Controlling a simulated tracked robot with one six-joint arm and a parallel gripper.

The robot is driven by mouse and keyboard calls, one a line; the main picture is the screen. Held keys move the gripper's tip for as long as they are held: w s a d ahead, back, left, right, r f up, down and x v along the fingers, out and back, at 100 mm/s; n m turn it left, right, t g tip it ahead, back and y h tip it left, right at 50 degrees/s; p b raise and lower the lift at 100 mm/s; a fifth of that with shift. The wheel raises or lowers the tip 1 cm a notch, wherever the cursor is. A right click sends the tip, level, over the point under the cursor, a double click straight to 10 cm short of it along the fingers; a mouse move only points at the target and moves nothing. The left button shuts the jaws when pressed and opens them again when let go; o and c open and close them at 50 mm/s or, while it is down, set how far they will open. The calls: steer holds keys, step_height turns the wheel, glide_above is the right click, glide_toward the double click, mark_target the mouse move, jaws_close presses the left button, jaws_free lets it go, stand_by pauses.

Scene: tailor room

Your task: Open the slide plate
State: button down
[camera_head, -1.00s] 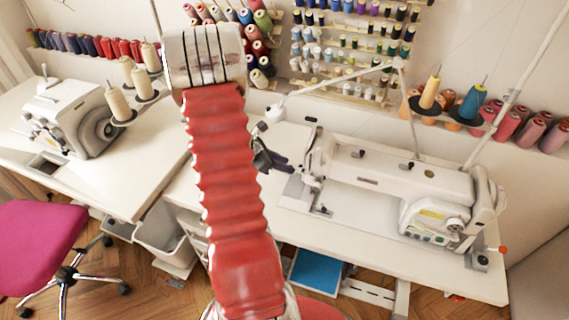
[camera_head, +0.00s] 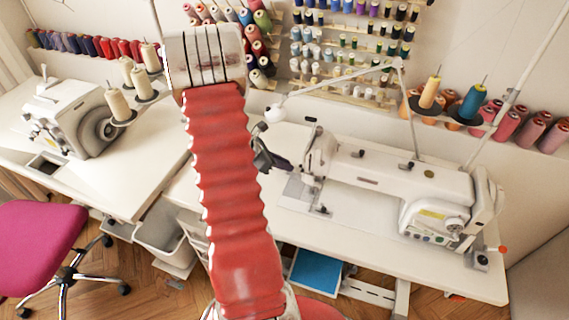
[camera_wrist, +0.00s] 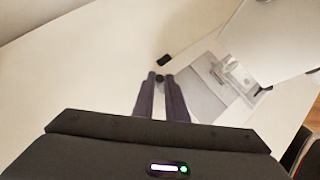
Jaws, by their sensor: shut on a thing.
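The slide plate is a flat grey metal plate (camera_head: 297,190) in the bed of the white sewing machine (camera_head: 400,185), at its left end. It also shows in the wrist view (camera_wrist: 192,98), right of my fingers. My gripper (camera_head: 288,168) comes from behind my red arm and is low over the plate's left end. In the wrist view my dark fingers (camera_wrist: 159,77) are shut on a small dark round piece between their tips, beside the plate's left edge. I cannot tell whether that piece is fixed to the plate. My arm hides part of the table.
A small black block (camera_wrist: 165,60) lies just beyond my fingertips. The machine head (camera_wrist: 280,35) stands close on the right. A thin lamp arm (camera_head: 340,80) reaches over the table. The white table top (camera_wrist: 90,70) left of my fingers is clear.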

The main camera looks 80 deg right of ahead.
steer(key=w, duration=0.6)
steer(key=shift+d, duration=0.3)
steer(key=c, duration=1.8)
jaws_free()
steer(key=v, duration=1.3)
steer(key=shift+w+a+r, duration=0.2)
steer(key=shift+r, duration=0.05)
